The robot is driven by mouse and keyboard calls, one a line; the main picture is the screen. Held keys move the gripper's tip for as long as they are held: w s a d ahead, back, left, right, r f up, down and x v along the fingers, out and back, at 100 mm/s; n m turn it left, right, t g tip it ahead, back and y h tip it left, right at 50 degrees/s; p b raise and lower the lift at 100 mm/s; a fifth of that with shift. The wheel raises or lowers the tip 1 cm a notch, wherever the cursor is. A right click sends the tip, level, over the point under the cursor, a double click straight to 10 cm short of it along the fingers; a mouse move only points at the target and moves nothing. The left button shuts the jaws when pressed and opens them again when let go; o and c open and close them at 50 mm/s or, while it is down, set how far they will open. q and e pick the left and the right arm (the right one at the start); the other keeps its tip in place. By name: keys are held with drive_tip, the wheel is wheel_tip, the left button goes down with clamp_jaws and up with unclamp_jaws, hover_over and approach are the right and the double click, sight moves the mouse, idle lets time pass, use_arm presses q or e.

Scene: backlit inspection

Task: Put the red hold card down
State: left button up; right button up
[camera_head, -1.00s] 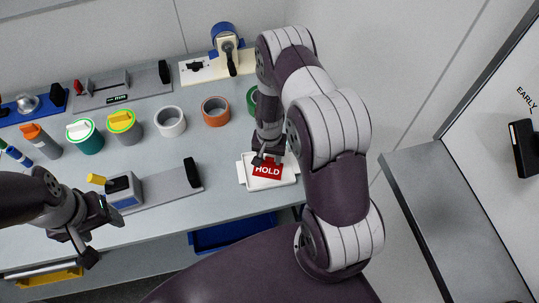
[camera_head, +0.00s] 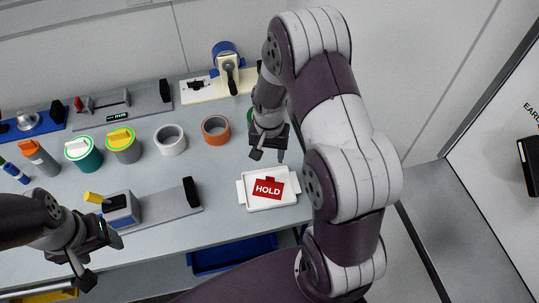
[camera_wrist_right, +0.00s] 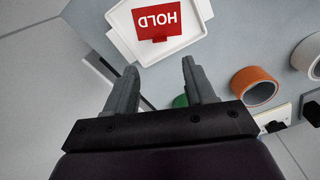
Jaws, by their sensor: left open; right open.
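The red hold card (camera_head: 269,188) lies in the white tray (camera_head: 284,202) near the table's front right edge, its "HOLD" text facing up. The right wrist view also shows the card (camera_wrist_right: 156,22) in the tray (camera_wrist_right: 190,35), upside down in the picture. My right gripper (camera_head: 268,156) is open and empty, above and behind the tray, apart from the card. Its two fingers (camera_wrist_right: 158,80) show spread in the right wrist view. My left gripper (camera_head: 96,268) is open and empty at the table's front left.
Tape rolls in white (camera_head: 170,140) and orange (camera_head: 216,130) stand behind; a green one is partly hidden by my right arm. A grey fixture with a blue block (camera_head: 122,209) lies left of the tray. A blue bin (camera_head: 232,254) sits below the table's front edge.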

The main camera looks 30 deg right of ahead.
drive_tip(key=s+a+r+n+t, duration=0.1)
drive_tip(key=s+a+r+n, duration=0.5)
drive_tip(key=s+r, duration=0.4)
drive_tip(key=shift+s+a+r+n, duration=0.3)
drive_tip(key=shift+r+n, duration=0.2)
drive_tip(key=shift+n, duration=0.3)
drive_tip(key=shift+s, duration=0.1)
